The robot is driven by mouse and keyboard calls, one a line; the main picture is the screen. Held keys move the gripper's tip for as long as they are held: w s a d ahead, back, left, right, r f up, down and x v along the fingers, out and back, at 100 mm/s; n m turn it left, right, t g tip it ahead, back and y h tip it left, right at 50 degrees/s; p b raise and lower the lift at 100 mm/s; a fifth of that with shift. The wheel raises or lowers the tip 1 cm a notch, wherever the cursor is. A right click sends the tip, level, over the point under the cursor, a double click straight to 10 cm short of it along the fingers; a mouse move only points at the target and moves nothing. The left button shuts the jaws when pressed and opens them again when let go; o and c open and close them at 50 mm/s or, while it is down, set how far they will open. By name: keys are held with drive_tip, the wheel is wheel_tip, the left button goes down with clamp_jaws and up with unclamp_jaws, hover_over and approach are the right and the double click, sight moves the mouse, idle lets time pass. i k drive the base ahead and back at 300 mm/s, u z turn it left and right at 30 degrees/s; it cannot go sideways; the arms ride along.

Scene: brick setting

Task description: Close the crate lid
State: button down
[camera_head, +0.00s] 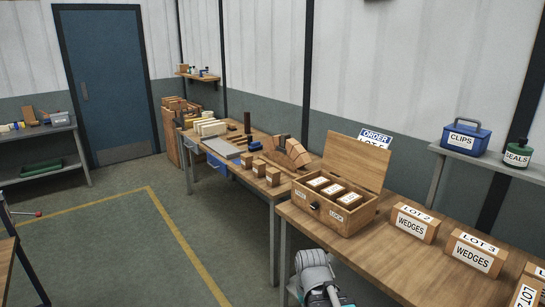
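The wooden crate (352,224) stands on the near right workbench, close to its left end. Its wooden lid (357,161) is open and stands up from the back edge, leaning a little backward. Several small labelled wooden blocks (333,189) sit inside. The crate's front has a dark knob or latch (314,206) and white labels, one reading "LOCK". A grey and teal part of my arm shows at the bottom, in front of the workbench and below the crate. My gripper's fingers are not visible.
The workbench (390,261) has clear wood in front of the crate. Boxes labelled "WEDGES" (414,222) stand to its right. A blue and white order sign (375,138) is behind the lid. A second bench with a wooden arch (290,153) stands at left.

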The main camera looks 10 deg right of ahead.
sight(366, 165)
drive_tip(key=z, duration=0.25)
drive_tip(key=i, duration=1.4)
drive_tip(key=z, duration=0.25)
